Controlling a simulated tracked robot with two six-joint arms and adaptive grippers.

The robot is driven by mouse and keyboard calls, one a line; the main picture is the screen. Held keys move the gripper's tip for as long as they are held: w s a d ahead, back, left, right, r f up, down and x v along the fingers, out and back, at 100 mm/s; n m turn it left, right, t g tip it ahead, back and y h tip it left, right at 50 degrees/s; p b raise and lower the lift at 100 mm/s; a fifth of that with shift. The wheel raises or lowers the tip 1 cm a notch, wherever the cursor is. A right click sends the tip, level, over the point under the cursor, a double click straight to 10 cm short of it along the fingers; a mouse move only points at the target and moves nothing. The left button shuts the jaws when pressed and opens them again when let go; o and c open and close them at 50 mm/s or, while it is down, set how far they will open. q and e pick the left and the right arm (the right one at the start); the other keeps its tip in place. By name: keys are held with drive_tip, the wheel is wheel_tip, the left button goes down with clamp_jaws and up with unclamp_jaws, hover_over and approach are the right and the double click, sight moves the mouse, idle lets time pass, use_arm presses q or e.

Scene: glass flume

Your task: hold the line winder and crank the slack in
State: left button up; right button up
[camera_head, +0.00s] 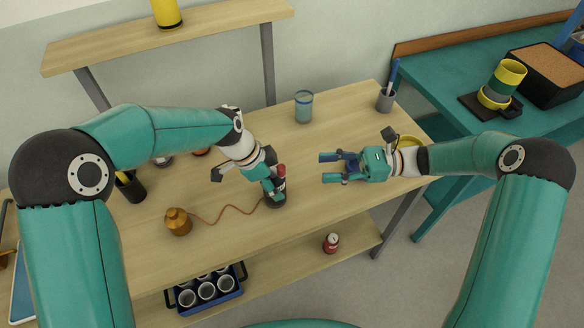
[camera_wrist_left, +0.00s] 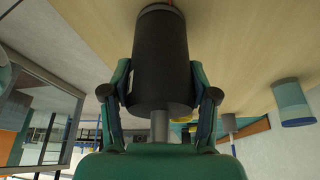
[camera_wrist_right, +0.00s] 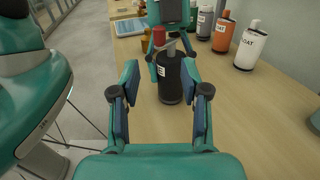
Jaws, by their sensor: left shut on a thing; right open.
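The line winder (camera_head: 278,201) is a dark cylinder with a grey crank and a red knob (camera_wrist_right: 158,36), upright on the wooden table. My left gripper (camera_head: 273,190) is shut around its body, and the left wrist view shows the black body (camera_wrist_left: 160,60) between both fingers. A wavy orange line (camera_head: 228,209) lies slack on the table from the winder to a brass weight (camera_head: 177,221). My right gripper (camera_head: 331,168) is open and empty, to the right of the winder and apart from it. In the right wrist view the winder (camera_wrist_right: 170,84) stands beyond the open fingers.
A blue-tinted glass (camera_head: 303,107) and a grey pen cup (camera_head: 385,100) stand towards the back. Several bottles (camera_wrist_right: 250,46) stand beyond the winder in the right wrist view. A yellow bowl (camera_head: 408,142) is behind my right wrist. The table front between the grippers is clear.

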drive_tip(key=a, duration=0.9)
clamp_jaws()
